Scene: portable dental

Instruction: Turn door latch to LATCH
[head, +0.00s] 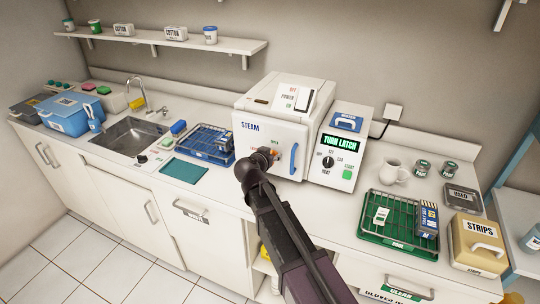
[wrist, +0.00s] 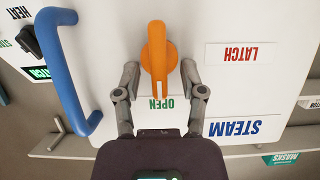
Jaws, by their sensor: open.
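The orange door latch (wrist: 158,55) is on the white door of the steam sterilizer (head: 262,122). In the wrist view, which is upside down, its white mark points at the green OPEN label (wrist: 163,104). The red LATCH label (wrist: 245,54) is to the right of the latch there. My gripper (wrist: 160,74) is open, with one finger on each side of the latch. I cannot tell whether either finger touches it. In the head view my gripper (head: 265,157) is in front of the door and hides most of the latch.
A blue door handle (head: 293,159) is right of the latch in the head view. The control unit (head: 341,147) beside it displays TURN LATCH. A blue rack (head: 207,143) stands left of the sterilizer, a green rack (head: 385,242) to the right. A shelf (head: 165,39) hangs above the sink.

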